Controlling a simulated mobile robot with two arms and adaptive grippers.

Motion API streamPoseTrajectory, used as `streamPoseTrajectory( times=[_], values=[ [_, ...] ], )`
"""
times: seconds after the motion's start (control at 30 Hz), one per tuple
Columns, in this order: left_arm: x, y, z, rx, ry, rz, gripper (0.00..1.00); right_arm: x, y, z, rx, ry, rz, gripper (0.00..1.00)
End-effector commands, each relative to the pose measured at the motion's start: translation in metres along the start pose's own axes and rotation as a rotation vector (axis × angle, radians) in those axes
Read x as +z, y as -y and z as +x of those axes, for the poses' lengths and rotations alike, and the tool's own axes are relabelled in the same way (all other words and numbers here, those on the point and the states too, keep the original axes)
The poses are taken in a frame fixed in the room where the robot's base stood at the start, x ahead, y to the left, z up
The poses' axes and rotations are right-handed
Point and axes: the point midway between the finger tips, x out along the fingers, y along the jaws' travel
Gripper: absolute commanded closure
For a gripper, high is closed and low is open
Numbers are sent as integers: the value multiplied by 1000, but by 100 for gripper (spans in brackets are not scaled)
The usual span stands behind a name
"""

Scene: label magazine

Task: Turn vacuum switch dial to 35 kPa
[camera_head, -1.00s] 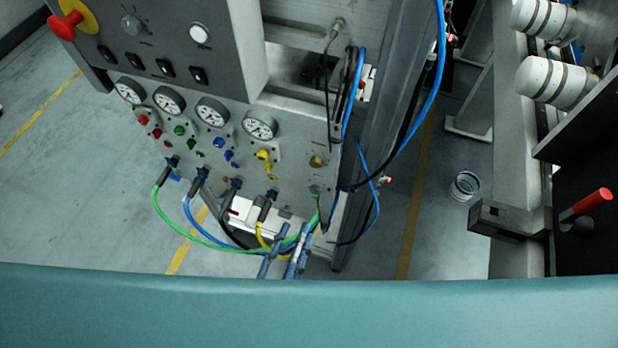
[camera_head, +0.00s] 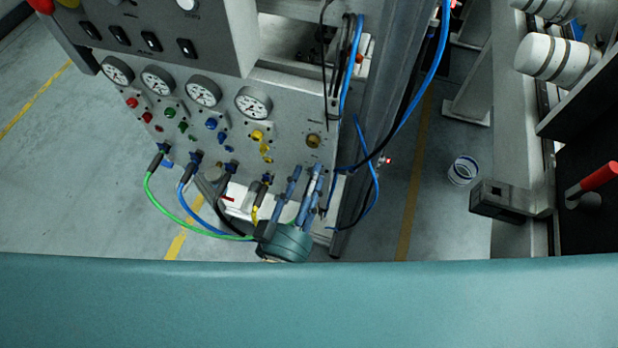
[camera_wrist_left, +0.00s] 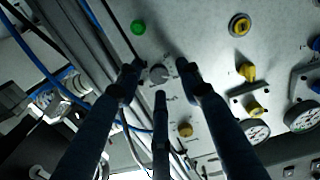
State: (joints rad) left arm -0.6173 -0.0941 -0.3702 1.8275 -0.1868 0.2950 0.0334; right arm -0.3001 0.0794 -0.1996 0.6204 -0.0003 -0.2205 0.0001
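The vacuum switch dial (camera_wrist_left: 159,74) is a small grey round knob with printed marks around it on the light metal panel, seen in the left wrist view. My left gripper (camera_wrist_left: 159,80) is open, with one blue finger at each side of the dial and a third below it. The frames do not clearly show contact. In the head view, my left gripper (camera_head: 306,172) is in front of the panel's lower right part, and its fingers hide the dial. The number the dial points to is too small to read. My right gripper is not in view.
A brass knob (camera_head: 313,141) sits above the gripper, with a yellow valve (camera_head: 257,135) to its left. Several gauges, including one at the right (camera_head: 253,103), line the panel. Green hose (camera_head: 171,213) and blue cables hang close by. A metal post (camera_head: 379,110) stands right.

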Motion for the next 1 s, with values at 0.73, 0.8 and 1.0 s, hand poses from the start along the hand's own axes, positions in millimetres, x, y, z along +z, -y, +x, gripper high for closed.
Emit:
streamPoseTrajectory(
  times=[0.73, 0.8, 1.0],
  values=[
    [-3, 0, 1, 0, -7, -58, 100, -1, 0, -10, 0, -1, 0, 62],
    [-3, 0, 1, 0, -8, -58, 75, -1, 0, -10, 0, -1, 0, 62],
    [-2, 0, 0, 0, -4, -57, 62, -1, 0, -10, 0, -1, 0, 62]
  ],
)
